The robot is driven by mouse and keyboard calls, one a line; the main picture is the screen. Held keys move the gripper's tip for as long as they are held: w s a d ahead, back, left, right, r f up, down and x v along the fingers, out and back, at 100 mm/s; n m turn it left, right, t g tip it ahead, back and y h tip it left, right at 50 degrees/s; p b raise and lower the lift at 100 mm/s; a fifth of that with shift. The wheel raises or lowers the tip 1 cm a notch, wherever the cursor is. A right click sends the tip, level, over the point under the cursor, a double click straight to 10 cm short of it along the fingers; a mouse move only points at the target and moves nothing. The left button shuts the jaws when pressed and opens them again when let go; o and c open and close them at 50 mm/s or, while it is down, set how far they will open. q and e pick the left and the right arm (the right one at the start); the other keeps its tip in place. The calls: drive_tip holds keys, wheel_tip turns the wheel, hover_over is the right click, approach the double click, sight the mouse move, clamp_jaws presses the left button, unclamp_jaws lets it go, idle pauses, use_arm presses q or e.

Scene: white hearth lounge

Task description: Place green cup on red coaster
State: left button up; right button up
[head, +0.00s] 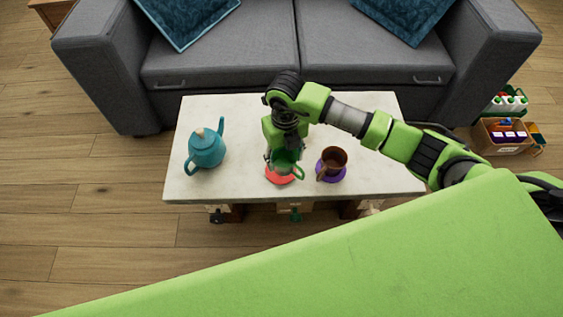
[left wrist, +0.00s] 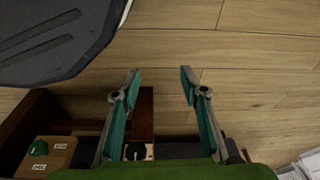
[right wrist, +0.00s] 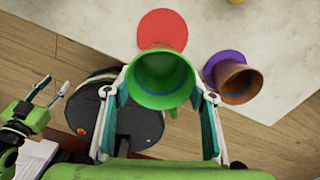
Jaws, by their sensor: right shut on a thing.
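My right gripper (head: 284,150) is shut on the green cup (head: 285,164) above the table. The right wrist view shows the green cup (right wrist: 160,82) between both fingers (right wrist: 163,90), its open mouth toward the camera. The red coaster (head: 280,177) lies flat on the table, partly hidden by the cup in the head view. In the right wrist view, the red coaster (right wrist: 163,28) shows beyond the cup's rim. I cannot tell the exact gap between cup and coaster. My left gripper (left wrist: 160,76) is open and empty, with wooden floor behind its fingers.
A brown cup (head: 333,160) sits on a purple coaster (head: 322,173) just right of the green cup. A teal teapot (head: 206,149) stands on the left of the white table (head: 240,112). A grey sofa (head: 220,60) is behind. The table's left middle is clear.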

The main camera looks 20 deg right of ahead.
sight(282, 161)
drive_tip(key=shift+w+f, duration=1.1)
drive_tip(key=shift+f, duration=0.1)
wheel_tip(282, 161, down, 3)
drive_tip(key=shift+w+f+b, duration=0.1)
drive_tip(key=shift+w+b, duration=0.05)
drive_tip(key=shift+b, duration=0.4)
use_arm(q)
drive_tip(key=r, duration=0.1)
drive_tip(key=w+r, duration=0.1)
drive_tip(key=r, duration=0.2)
drive_tip(key=shift+w+d+r, duration=0.1)
drive_tip(key=shift+w+r, duration=0.15)
drive_tip(key=shift+w, duration=0.15)
use_arm(e)
drive_tip(key=shift+f, duration=0.1)
use_arm(q)
drive_tip(key=shift+w+r, duration=0.1)
drive_tip(key=shift+r, duration=0.1)
use_arm(e)
drive_tip(key=shift+f, duration=0.15)
drive_tip(key=o, duration=1.2)
use_arm(q)
drive_tip(key=shift+r, duration=0.1)
wheel_tip(282, 161, down, 7)
drive_tip(key=s+p, duration=0.2)
drive_tip(key=s, duration=0.1)
drive_tip(key=shift+r, duration=0.2)
use_arm(e)
wheel_tip(282, 161, up, 12)
drive_tip(key=shift+r, duration=0.15)
